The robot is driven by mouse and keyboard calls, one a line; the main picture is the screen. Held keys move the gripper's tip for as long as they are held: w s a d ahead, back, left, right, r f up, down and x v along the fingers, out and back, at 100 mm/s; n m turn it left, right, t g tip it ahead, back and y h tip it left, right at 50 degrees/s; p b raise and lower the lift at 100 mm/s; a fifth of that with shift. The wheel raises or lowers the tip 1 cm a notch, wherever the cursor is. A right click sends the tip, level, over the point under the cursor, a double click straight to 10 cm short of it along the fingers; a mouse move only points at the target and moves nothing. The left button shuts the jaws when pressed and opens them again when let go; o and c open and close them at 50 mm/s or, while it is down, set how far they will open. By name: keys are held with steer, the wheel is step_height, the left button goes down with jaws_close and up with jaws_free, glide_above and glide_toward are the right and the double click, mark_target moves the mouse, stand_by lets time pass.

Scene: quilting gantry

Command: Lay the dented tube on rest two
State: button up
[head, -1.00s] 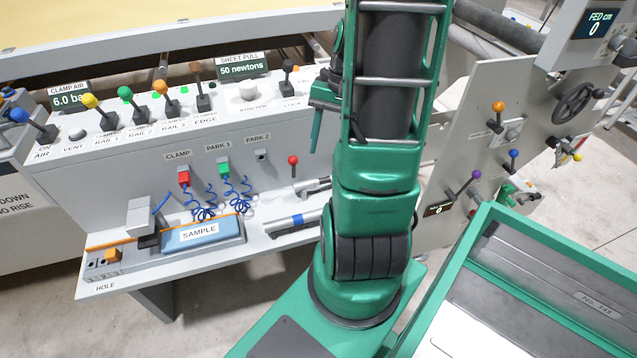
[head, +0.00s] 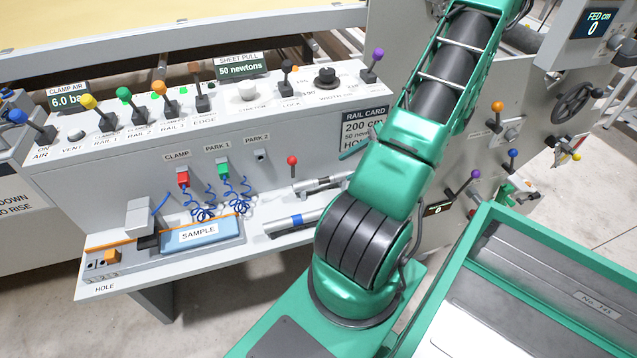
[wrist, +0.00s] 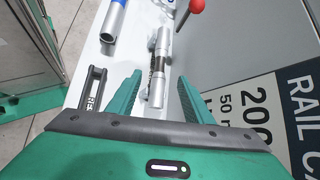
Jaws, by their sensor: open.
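Two silver tubes are on the white shelf. One has a dark, rough-looking middle band (head: 318,185); in the wrist view this tube (wrist: 160,62) lies on small pale supports. The other has a blue band (head: 291,222) and lies nearer the shelf's front edge; its end also shows in the wrist view (wrist: 114,18). I cannot make out a dent or a rest number on either. My gripper (wrist: 159,77) is open, its fingers on either side of the dark-banded tube in the picture, apparently above it and not closed on it. In the head view my arm mostly hides the gripper.
A red-knobbed lever (head: 292,161) stands just behind the tubes; its knob (wrist: 196,6) is near the top of the wrist view. The rail card (head: 365,128) is on the panel beside my gripper. The sample block (head: 205,250) and coiled blue hoses are left.

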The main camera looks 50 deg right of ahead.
mark_target(326, 178)
steer(key=x, duration=1)
steer(key=shift+w+d, duration=0.1)
steer(key=shift+w, duration=0.05)
steer(key=shift+c, duration=0.7)
jaws_close()
